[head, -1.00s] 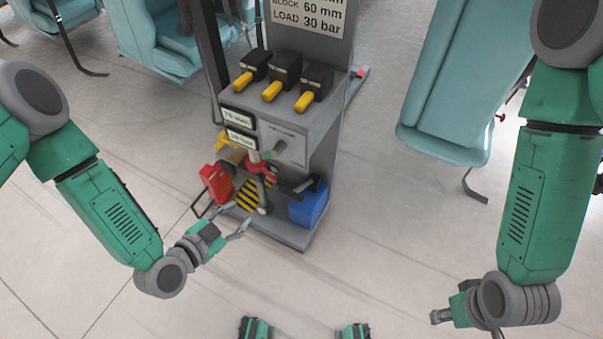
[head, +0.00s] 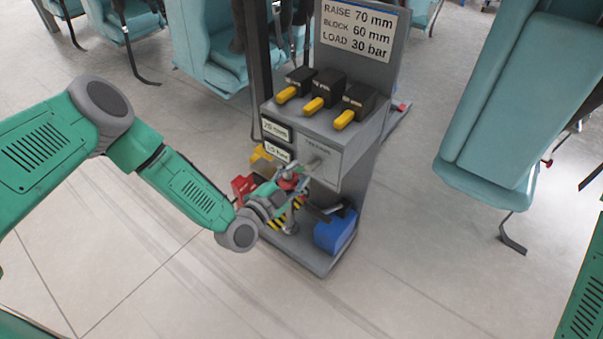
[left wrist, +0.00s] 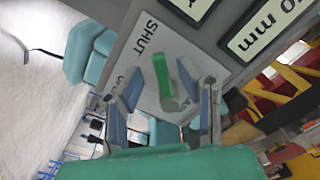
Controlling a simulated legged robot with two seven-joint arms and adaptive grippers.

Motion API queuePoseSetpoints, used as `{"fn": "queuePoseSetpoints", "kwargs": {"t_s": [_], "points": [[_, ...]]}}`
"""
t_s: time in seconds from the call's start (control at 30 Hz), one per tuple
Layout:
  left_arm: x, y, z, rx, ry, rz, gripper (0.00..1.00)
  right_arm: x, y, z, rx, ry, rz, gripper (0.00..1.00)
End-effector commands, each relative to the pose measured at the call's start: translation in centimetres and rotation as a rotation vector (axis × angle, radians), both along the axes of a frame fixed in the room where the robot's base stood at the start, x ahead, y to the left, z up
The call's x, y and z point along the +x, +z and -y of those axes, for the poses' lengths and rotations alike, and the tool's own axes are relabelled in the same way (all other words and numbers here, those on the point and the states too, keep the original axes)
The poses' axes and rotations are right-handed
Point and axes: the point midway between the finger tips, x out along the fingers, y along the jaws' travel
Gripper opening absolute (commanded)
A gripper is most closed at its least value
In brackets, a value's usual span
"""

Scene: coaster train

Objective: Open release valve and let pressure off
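The release valve is on the front of the grey press stand. My left gripper (head: 292,180) is just in front of and below the knob. In the left wrist view its fingers (left wrist: 168,95) are apart, one on each side of the lever, with no clear grip on it. My right gripper is out of the head view.
Two readouts (head: 276,130) show 70 mm and about 10 bar. Several yellow-handled levers (head: 314,105) sit above, under a sign (head: 359,28). A red block (head: 243,187) and a blue box (head: 336,232) are low on the stand. Teal seats (head: 490,110) stand right; floor in front is clear.

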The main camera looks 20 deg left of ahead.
Motion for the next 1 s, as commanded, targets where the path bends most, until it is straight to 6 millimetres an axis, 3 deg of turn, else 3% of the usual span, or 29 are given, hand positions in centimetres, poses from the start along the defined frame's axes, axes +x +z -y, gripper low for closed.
{"fn": "queuePoseSetpoints", "kwargs": {"t_s": [0.2, 0.47, 0.5, 0.6, 1.0], "points": [[1.6, 0.0, 0.6, -0.001, 0.001, -0.001, 0.32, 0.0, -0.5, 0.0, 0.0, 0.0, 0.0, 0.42], [1.7, 0.0, 0.6, -0.001, 0.0, -0.002, 0.32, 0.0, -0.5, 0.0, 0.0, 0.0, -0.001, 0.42], [1.7, 0.0, 0.6, 0.0, 0.0, -0.002, 0.28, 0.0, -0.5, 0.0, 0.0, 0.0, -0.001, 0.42], [1.7, 0.0, 0.7, 0.0, 0.0, -0.002, 0.0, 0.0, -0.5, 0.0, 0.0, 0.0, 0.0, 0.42], [1.6, -0.1, 0.8, -0.03, -0.002, -0.013, 0.0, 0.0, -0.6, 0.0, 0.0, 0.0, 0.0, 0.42]]}}
